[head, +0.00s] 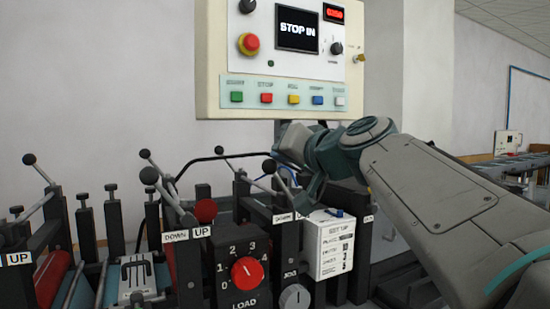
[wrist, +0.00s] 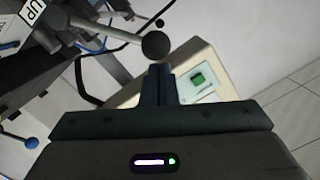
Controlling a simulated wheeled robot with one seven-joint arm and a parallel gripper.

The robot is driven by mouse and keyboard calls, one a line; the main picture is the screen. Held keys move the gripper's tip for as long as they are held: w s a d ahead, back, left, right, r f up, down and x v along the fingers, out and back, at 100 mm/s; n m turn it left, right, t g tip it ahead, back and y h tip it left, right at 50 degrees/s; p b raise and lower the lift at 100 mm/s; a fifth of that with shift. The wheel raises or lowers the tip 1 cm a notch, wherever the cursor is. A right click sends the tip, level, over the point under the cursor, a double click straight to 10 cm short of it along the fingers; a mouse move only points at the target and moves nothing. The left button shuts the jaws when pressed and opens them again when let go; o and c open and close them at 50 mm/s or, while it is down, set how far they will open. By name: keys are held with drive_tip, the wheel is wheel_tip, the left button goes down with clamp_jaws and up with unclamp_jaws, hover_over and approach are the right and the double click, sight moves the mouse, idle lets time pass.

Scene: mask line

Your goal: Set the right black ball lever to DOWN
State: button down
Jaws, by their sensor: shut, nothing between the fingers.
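The right black ball lever shows in the head view as a black ball (head: 269,166) on a light rod, leaning up and to the left from a dark post. In the wrist view a black ball (wrist: 156,46) on a metal rod is just beyond my fingertips, and a UP label (wrist: 30,12) shows at upper left. My gripper (wrist: 158,68) is shut and empty, close to that ball; I cannot tell whether they touch. In the head view my wrist partly hides the gripper right of the lever.
A control panel (head: 225,60) with a screen and coloured buttons hangs above. A white box (head: 327,262) is below my wrist. A red dial (head: 247,271) and another black ball lever (head: 149,175) are to the left. Open floor (wrist: 290,110) shows at right in the wrist view.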

drive_tip(key=shift+d+r, duration=0.1)
idle(0.3)
drive_tip(key=s+d+r, duration=0.4)
drive_tip(key=s+d, duration=0.2)
drive_tip(key=s, duration=0.2)
drive_tip(key=shift+s+d+p, duration=0.25)
drive_tip(key=shift+p, duration=0.2)
drive_tip(key=shift+r, duration=0.1)
wheel_tip(320, 180, down, 19)
drive_tip(key=s+a+g+h+p, duration=0.2)
drive_tip(key=g+h+p, duration=0.1)
drive_tip(key=g+p, duration=0.5)
drive_tip(key=s+d+f+g+h+p, duration=0.1)
drive_tip(key=s+f+g+h+p, duration=0.1)
drive_tip(key=s+f, duration=0.3)
drive_tip(key=s+d+f+n+g+h+p, duration=0.1)
drive_tip(key=s+d+f+g+h+p, duration=0.1)
drive_tip(key=s+f, duration=0.4)
wheel_tip(320, 180, down, 3)
drive_tip(key=shift+r+p, duration=0.1)
drive_tip(key=shift+p, duration=0.65)
